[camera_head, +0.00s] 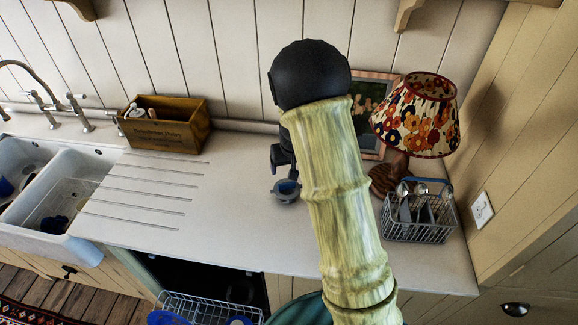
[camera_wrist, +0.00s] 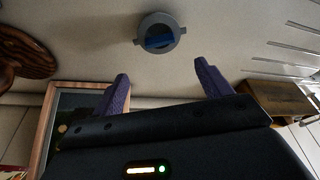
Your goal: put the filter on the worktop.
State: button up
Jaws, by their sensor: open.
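The filter looks to be the small round grey piece with side tabs and a blue inside (camera_head: 286,191). It rests on the pale worktop (camera_head: 235,215), below my gripper (camera_head: 283,162) in the head view. In the wrist view the filter (camera_wrist: 160,34) lies ahead of my fingertips and apart from them, near the top of the picture. My gripper (camera_wrist: 162,82) has its two purple fingers spread wide, with nothing between them. In the head view my arm hides part of the worktop behind it.
A wooden box (camera_head: 165,124) stands left at the back. A wire cutlery basket (camera_head: 420,215), a flowered lamp (camera_head: 415,115) and a picture frame (camera_head: 375,95) stand right. A double sink (camera_head: 60,200) is far left. The grooved drainer area is clear.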

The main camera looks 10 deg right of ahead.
jog(key=s+r, duration=0.4)
jog(key=s, duration=0.7)
jog(key=s+r, duration=0.5)
jog(key=s, duration=0.7)
jog(key=shift+s+a+g, duration=0.2)
jog(key=shift+a+g, duration=0.2)
jog(key=b+x, duration=0.2)
jog(key=b, duration=0.1)
jog(key=shift+s+f, duration=0.15)
jog(key=shift+f, duration=0.3)
